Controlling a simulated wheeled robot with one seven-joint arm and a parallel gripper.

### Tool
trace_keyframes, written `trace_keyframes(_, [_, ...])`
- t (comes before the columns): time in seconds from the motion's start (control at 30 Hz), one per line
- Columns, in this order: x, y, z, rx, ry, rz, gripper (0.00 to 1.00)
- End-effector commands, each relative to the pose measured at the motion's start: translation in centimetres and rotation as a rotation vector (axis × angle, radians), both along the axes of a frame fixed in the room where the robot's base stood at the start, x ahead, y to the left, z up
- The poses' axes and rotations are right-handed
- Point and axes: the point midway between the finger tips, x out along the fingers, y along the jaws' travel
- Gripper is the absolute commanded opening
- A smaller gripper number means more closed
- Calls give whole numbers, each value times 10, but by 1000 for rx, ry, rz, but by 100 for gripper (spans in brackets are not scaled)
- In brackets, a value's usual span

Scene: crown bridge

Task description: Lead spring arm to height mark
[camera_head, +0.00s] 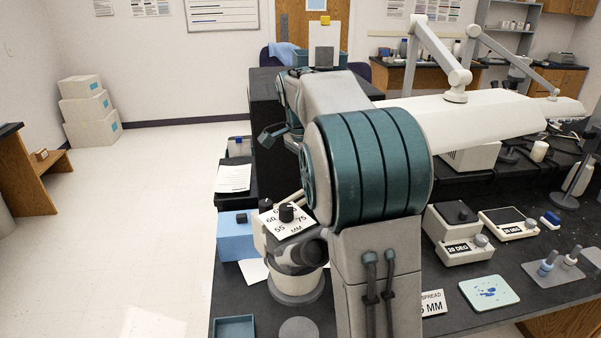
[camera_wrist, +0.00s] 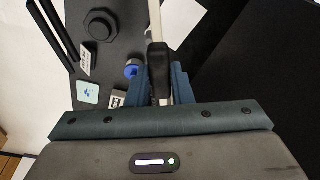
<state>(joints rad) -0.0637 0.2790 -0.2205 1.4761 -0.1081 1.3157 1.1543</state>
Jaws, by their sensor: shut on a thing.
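In the wrist view my gripper (camera_wrist: 160,84) has its two teal fingers closed on either side of a black handle (camera_wrist: 158,65). The handle sits on a pale slender rod, which I take for the spring arm (camera_wrist: 155,20); it runs up and out of the picture. In the head view my own arm hides the gripper and the handle. A white dial plate (camera_head: 270,228) marked in MM, with numbers such as 55, 60 and 75 and a black knob (camera_head: 287,213), stands left of my arm. I cannot make out a height mark for certain.
Right of my arm on the dark bench are a box labelled 28 DEG (camera_head: 458,248), a pale green tray (camera_head: 489,292) with blue bits, and a grey stand with blue-topped pegs (camera_head: 553,268). A blue box (camera_head: 236,240) stands at left.

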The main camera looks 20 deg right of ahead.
Motion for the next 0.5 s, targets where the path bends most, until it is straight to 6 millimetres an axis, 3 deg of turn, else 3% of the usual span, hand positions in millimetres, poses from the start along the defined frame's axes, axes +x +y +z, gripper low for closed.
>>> trace_keyframes(0.17, [0,1,0,2,0,-1,0])
trace_keyframes(0.2, [0,1,0,2,0,-1,25])
trace_keyframes(0.27, [0,1,0,2,1,0,42])
trace_keyframes(0.5, [0,2,0,2,1,3,42])
